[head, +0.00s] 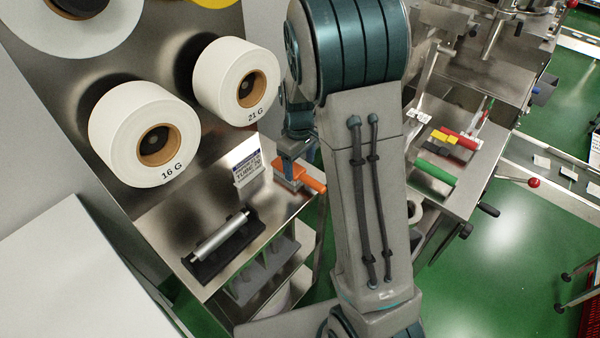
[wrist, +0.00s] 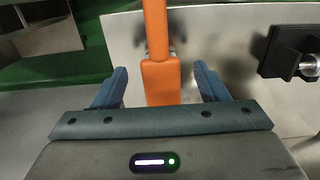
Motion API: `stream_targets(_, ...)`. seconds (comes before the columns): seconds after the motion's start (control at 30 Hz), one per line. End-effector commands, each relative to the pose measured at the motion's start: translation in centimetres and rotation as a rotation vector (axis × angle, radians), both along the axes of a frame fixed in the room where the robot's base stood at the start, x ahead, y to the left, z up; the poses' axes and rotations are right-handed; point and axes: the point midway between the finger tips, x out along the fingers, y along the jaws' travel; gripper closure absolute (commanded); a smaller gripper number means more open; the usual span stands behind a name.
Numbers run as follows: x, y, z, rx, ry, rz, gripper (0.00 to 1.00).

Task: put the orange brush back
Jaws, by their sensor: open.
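The orange brush (head: 313,183) lies near the right edge of a steel shelf in the head view, partly hidden by my gripper and arm. In the wrist view the orange brush (wrist: 156,30) runs lengthwise between my two fingers, with its wider block nearer the palm. My gripper (wrist: 160,72) is open, one blue finger on each side of the brush with a visible gap on both sides. In the head view my gripper (head: 291,165) is over the brush, and its fingertips are hard to make out.
A metal roller in a black holder (head: 220,245) lies on the shelf to the left of the brush. A white label sign (head: 246,160) stands behind. Large white reels, 16 G (head: 140,132) and 21 G (head: 235,80), hang above. Red, yellow and green-handled items lie on the right machine (head: 470,185).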

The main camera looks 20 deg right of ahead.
Motion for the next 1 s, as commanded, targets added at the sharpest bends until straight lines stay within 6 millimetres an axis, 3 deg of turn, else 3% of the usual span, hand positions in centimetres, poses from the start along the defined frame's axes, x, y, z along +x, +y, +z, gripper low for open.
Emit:
stream_targets(0.2,0.1,0.0,4.6,0.000,-0.005,0.000,0.33)
stream_targets(0.43,0.0,0.1,7.1,0.000,-0.001,-0.003,0.33)
stream_targets(0.57,-1.0,0.1,8.3,0.008,-0.016,-0.033,0.33)
stream_targets(0.67,-2.9,0.2,9.8,0.021,-0.044,-0.089,0.33)
stream_targets(1.0,-12.6,0.7,14.0,0.067,-0.166,-0.355,0.33)
